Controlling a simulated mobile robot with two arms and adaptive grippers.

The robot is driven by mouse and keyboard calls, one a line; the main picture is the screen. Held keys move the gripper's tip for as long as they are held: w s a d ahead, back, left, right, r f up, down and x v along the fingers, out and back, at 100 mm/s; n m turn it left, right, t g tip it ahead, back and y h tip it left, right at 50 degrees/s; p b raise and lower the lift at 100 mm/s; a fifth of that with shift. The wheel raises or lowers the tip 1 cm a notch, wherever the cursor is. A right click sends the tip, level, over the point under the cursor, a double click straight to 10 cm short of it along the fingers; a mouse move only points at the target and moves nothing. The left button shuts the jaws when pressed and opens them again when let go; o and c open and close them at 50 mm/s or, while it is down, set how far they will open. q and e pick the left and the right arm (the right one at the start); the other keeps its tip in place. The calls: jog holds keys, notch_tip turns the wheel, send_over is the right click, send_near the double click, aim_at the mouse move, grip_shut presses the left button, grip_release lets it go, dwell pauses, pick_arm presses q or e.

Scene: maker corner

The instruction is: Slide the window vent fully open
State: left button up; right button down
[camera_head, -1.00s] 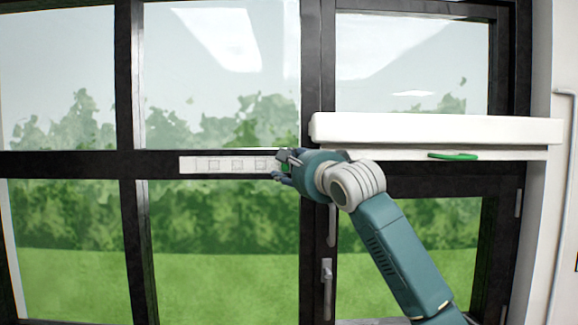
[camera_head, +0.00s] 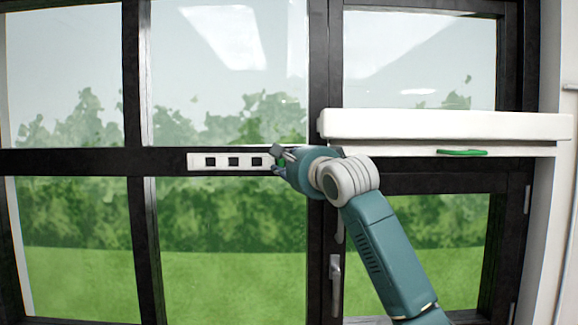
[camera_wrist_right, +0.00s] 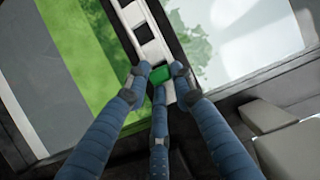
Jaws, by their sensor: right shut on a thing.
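The window vent (camera_head: 198,161) is a white strip on the dark horizontal bar of the window frame, left of my right gripper. Several dark square slots show in it. My right gripper (camera_head: 279,160) is at the strip's right end. In the right wrist view, the fingers of my right gripper (camera_wrist_right: 159,82) are shut on a small green tab (camera_wrist_right: 159,74) on the white strip (camera_wrist_right: 151,50), with a dark slot beyond it. The strip's right end is hidden behind the gripper. My left gripper is not in view.
A white box-like unit (camera_head: 445,125) with a green handle (camera_head: 462,153) below it sticks out to the right, close to my right forearm. A grey window handle (camera_head: 335,275) is below my wrist. Dark window bars frame glass panes (camera_head: 230,75) around the vent.

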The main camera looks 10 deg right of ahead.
jog(key=c, duration=1.5)
grip_release()
jog(key=shift+r, duration=0.1)
jog(key=shift+c, duration=0.2)
jog(key=shift+a, duration=0.5)
jog(key=shift+d, duration=0.3)
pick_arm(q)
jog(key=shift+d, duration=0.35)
pick_arm(e)
jog(key=s, duration=0.4)
jog(key=s+d, duration=0.1)
jog(key=s, duration=0.3)
jog(key=s+d, duration=0.1)
jog(key=s, duration=0.2)
jog(key=shift+s+d, duration=0.15)
jog(key=shift+s, duration=0.25)
